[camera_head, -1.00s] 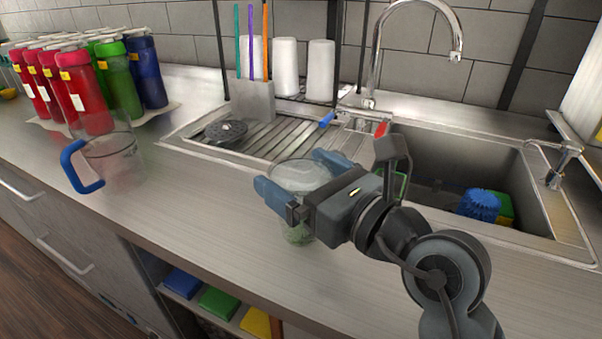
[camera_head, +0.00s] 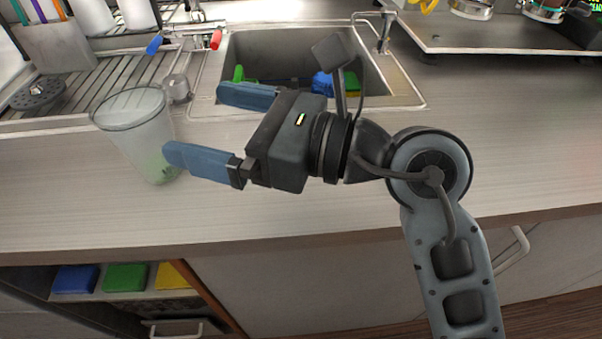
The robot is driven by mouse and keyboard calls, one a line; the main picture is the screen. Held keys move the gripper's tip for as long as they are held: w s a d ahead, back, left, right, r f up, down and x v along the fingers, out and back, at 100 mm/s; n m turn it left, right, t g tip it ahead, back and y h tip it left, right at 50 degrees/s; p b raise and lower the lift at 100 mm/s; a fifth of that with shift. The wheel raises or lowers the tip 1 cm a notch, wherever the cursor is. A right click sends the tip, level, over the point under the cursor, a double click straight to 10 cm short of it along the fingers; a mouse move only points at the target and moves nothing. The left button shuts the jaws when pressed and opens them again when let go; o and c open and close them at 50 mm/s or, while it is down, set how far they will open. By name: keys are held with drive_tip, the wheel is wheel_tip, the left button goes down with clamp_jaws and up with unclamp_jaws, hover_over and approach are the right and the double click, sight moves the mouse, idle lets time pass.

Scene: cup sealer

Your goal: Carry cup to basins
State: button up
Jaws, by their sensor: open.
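A clear, see-through cup (camera_head: 133,120) with some green in its lower part stands on the counter, left of my gripper, in front of the drainboard. My gripper (camera_head: 196,121) is open, with its two blue fingers pointing left and empty space between them. The nearer fingertip overlaps the cup's right side in the picture; I cannot tell whether it touches. The farther finger is clear of the cup, near the front rim of the sink basin (camera_head: 275,50). The basin lies behind my gripper.
In the basin are a blue brush (camera_head: 322,83) and a green and yellow sponge (camera_head: 352,82). A ribbed drainboard (camera_head: 95,85) with a dark strainer (camera_head: 38,92) lies at the left. A raised shelf (camera_head: 480,35) stands at the back right. The counter (camera_head: 520,130) is clear at the right.

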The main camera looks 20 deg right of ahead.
drive_tip(key=s+d+f+m+t, duration=0.1)
drive_tip(key=s+d+m+t, duration=0.15)
drive_tip(key=s+m, duration=0.55)
drive_tip(key=s+d+f+m+t, duration=0.15)
drive_tip(key=s+m+t, duration=0.35)
drive_tip(key=m, duration=0.5)
drive_tip(key=s+d+f+m+g+h, duration=0.2)
drive_tip(key=s+d+f+m+h, duration=0.4)
drive_tip(key=s+m, duration=0.3)
drive_tip(key=s+d+f+m+g+h, duration=0.2)
drive_tip(key=s+d+f+m+h, duration=0.4)
drive_tip(key=m, duration=1.2)
drive_tip(key=s+f+h, duration=0.1)
drive_tip(key=s, duration=0.2)
drive_tip(key=shift+d+f+g, duration=0.15)
drive_tip(key=shift+f+g, duration=0.1)
drive_tip(key=shift+g, duration=0.1)
